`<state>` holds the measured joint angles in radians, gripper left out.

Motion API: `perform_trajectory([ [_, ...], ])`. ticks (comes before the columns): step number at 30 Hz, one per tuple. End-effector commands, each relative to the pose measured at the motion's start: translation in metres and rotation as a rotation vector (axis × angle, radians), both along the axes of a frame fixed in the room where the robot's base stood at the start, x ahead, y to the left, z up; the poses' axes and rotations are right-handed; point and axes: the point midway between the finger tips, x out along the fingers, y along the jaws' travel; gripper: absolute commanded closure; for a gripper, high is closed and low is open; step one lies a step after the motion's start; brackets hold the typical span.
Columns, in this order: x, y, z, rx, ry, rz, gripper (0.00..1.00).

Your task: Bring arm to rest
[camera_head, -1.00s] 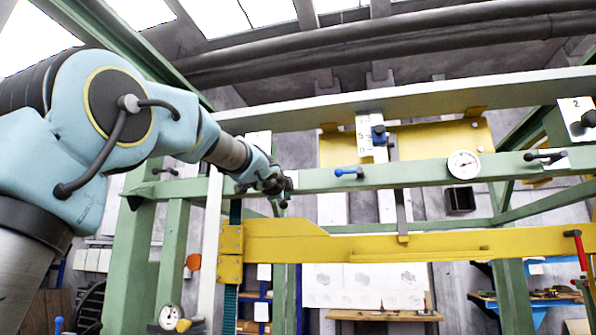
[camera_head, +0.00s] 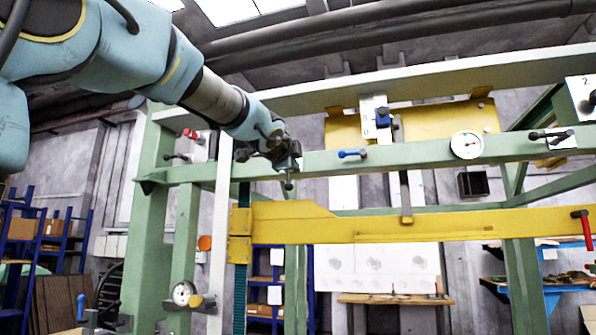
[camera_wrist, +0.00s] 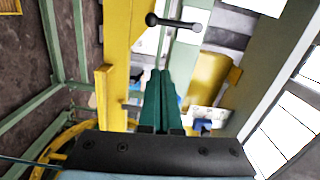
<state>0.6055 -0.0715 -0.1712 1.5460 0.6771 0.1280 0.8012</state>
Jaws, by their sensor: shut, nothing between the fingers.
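My arm reaches in from the upper left in the head view. My gripper (camera_head: 289,172) is at its end, in front of the green horizontal beam (camera_head: 420,152), and looks small there. In the wrist view my gripper (camera_wrist: 161,72) shows as two green fingers lying together, shut with nothing between them. The fingers point toward the frame, with a black handle (camera_wrist: 174,23) beyond their tips. Whether the gripper touches the beam cannot be told.
A yellow bar (camera_head: 370,226) runs below the green beam. A blue-handled lever (camera_head: 352,154), a dial gauge (camera_head: 466,145) and a black handle (camera_head: 550,136) sit along the beam. A red handle (camera_head: 583,228) hangs at right. A lower gauge (camera_head: 183,292) stands at left.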

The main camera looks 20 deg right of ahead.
Motion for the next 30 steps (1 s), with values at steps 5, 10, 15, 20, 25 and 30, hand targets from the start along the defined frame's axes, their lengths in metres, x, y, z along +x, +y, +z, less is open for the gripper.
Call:
perform_trajectory([
  [5, -0.005, 0.004, 0.000, -0.001, 0.001, 0.000, 1.00],
  [10, -0.005, 0.004, 0.000, 0.000, 0.001, 0.000, 1.00],
  [15, -0.005, 0.004, 0.000, -0.001, 0.001, 0.000, 1.00],
  [20, -0.005, 0.004, -0.001, 0.000, 0.001, 0.000, 1.00],
  [25, 0.011, 0.015, -0.030, -0.005, 0.080, 0.036, 1.00],
  [30, 0.048, 0.055, -0.121, -0.044, 0.326, 0.161, 1.00],
])
